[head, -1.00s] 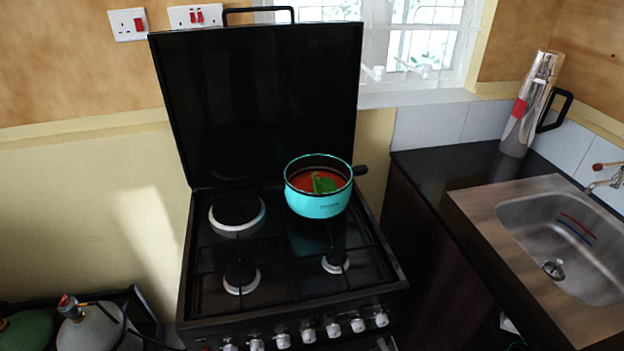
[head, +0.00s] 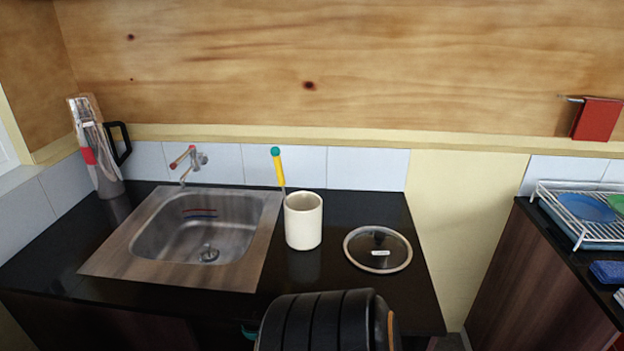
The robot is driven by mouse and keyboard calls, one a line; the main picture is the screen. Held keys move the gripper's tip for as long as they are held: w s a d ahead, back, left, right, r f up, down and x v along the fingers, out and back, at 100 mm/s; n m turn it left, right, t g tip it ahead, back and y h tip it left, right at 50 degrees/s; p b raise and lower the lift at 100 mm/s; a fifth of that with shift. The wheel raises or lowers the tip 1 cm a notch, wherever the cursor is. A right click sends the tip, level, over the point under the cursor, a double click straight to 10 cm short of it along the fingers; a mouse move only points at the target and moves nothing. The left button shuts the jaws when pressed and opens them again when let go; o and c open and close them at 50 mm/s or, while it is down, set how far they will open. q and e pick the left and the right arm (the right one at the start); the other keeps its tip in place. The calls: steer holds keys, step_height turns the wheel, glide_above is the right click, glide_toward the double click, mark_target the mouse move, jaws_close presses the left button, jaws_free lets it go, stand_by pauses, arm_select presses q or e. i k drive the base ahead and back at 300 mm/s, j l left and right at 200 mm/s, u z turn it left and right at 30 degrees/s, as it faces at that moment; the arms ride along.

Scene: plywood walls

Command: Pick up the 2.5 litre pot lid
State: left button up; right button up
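The pot lid (head: 360,247) is a round glass lid with a pale rim and a small light handle on top. It lies flat on the black counter, near its right end. A black ribbed part of my own arm shows at the bottom middle, in front of the counter and below the lid. Neither gripper's fingers can be made out, and nothing of mine touches the lid.
A cream mug (head: 303,221) stands left of the lid, with a yellow-handled utensil (head: 280,170) by it. A steel sink (head: 190,238) and a tall flask (head: 97,150) are further left. A dish rack (head: 578,212) stands on a separate counter at right, across a gap.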

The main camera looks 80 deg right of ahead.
mark_target(372, 248)
steer(key=z, duration=3.1)
steer(key=i+l, duration=0.15)
steer(key=l, duration=0.3)
steer(key=i+l+u, duration=0.15)
steer(key=l, duration=0.3)
